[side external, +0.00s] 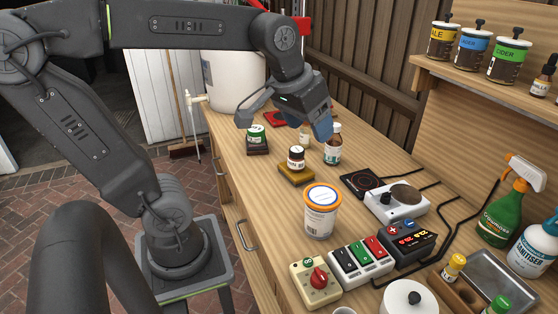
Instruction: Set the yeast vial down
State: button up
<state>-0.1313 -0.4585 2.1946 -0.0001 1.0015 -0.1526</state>
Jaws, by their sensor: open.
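My gripper (284,124) is over the middle of the bench, with its jaws apart and nothing seen held between them. No label reads clearly as yeast, so I cannot tell for certain which container is the yeast vial. A small pale vial (304,136) is partly hidden by the right jaw. A wooden rack (467,297) at lower right holds a yellow-capped vial (454,267) and a green-capped vial (498,306).
Bare wood (240,170) lies along the left edge.

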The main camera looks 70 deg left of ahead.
jog(key=s+d+f+m+t, duration=0.1)
jog(key=s+d+f+m, duration=0.2)
jog(key=s, duration=0.4)
jog(key=shift+d+f+h, duration=0.3)
jog(key=shift+f, duration=0.45)
